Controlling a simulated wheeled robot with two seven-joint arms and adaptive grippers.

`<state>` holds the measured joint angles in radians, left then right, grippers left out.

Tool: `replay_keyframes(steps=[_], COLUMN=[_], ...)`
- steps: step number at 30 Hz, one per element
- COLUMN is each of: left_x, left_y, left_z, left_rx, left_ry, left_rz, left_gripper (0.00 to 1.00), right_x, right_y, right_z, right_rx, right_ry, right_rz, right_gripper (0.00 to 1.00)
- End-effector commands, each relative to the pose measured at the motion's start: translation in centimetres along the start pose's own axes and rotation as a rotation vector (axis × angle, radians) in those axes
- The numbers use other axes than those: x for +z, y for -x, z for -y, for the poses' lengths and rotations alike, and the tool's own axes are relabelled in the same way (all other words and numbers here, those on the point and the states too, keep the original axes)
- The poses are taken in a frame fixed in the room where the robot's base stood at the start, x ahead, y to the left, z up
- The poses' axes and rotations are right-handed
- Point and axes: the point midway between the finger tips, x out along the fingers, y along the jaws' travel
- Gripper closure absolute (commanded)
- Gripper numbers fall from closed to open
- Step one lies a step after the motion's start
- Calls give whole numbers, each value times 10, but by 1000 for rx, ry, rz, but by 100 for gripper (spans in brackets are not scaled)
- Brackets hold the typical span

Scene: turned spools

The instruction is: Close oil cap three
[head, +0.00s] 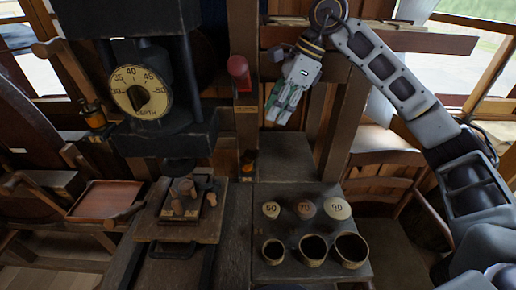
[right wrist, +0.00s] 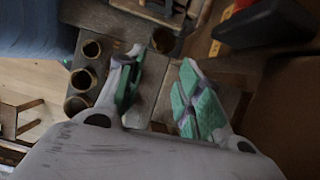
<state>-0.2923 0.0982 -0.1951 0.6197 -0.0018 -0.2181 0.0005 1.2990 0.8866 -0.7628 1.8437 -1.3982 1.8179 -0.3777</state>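No part is clearly marked as oil cap three, and I cannot tell which one it is. A small amber and brass fitting (head: 95,118) sits at the left of the dark press (head: 165,130). Another small amber fitting (head: 248,163) sits low on the wooden post, right of the press. My right gripper (head: 283,107) hangs in the air to the upper right of that second fitting, fingers pointing down. In the right wrist view its green-padded fingers (right wrist: 160,92) are apart with nothing between them. My left gripper is in neither view.
A red handle (head: 239,72) is on the post left of my gripper. Turned wooden pieces (head: 185,198) stand under the press. A reddish tray (head: 105,201) is at the left. The bench behind the discs is clear.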

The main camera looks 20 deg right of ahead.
Motion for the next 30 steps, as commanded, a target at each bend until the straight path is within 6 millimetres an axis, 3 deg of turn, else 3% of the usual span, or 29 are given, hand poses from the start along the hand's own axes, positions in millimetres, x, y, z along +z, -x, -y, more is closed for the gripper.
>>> replay_keyframes(steps=[17,23,30], left_x=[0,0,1], left_y=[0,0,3], left_z=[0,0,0], left_rx=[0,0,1], left_ry=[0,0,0], left_rz=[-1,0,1], left_gripper=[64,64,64], right_x=[-2,-2,-3], right_y=[0,-12,-40], right_z=[0,1,0], right_rx=[-7,-7,-5], right_ry=[6,5,6], right_rz=[-15,-16,-16], right_gripper=[64,64,64])
